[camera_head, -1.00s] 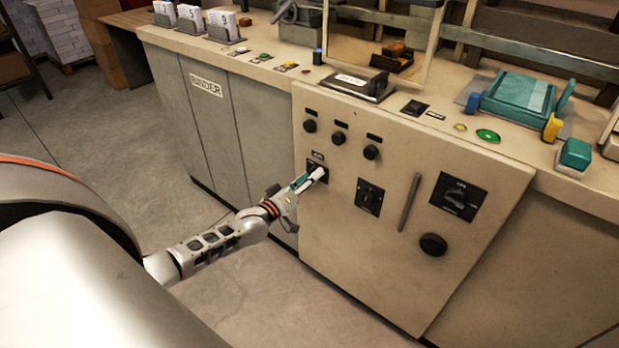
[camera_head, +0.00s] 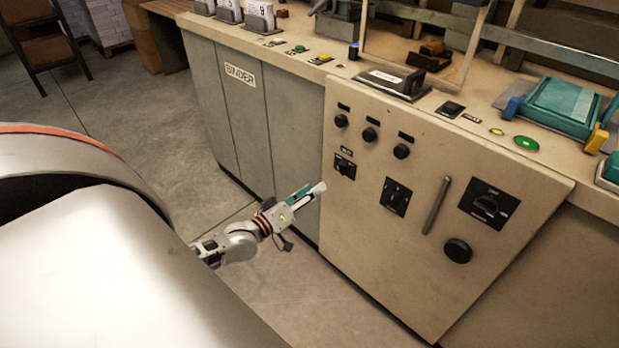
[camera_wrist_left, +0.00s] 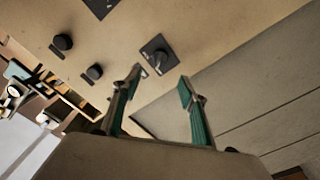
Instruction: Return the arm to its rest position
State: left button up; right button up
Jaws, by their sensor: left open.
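My left gripper (camera_head: 308,193) is open and empty, in front of the beige control panel (camera_head: 440,240) of the binder machine. In the head view its tips are below and left of a small black rotary switch (camera_head: 345,167), apart from it. In the left wrist view the two teal-padded fingers of the left gripper (camera_wrist_left: 160,82) stand spread. The rotary switch (camera_wrist_left: 156,53) shows beyond the fingertips with nothing between the fingers. My left arm comes in from the left behind my own body. My right gripper is not in view.
The panel carries several black knobs (camera_head: 401,151), a vertical handle (camera_head: 436,205) and a larger switch (camera_head: 488,206). The counter above holds a teal device (camera_head: 560,105) and a lit green button (camera_head: 526,143). Open floor (camera_head: 130,110) lies left of the cabinets.

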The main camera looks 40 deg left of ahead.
pick_arm(q)
jog(key=shift+s, duration=0.2)
dwell(0.5)
jog(key=s+d+f+m+g+p, duration=0.1)
jog(key=s+d+f+m+g, duration=0.1)
jog(key=s+d, duration=0.5)
jog(key=s+d+f+m+g+p, duration=0.1)
jog(key=s+d+f+m+g, duration=0.2)
jog(key=s+d, duration=0.5)
jog(key=s+d+f+m+g+h+p, duration=0.1)
jog(key=s+d+f+m+g, duration=0.1)
jog(key=s+d+f+m, duration=0.3)
jog(key=s+d+m, duration=0.1)
jog(key=s+d, duration=0.1)
jog(key=d, duration=0.2)
jog(key=shift+s+m, duration=0.3)
jog(key=shift+s, duration=0.1)
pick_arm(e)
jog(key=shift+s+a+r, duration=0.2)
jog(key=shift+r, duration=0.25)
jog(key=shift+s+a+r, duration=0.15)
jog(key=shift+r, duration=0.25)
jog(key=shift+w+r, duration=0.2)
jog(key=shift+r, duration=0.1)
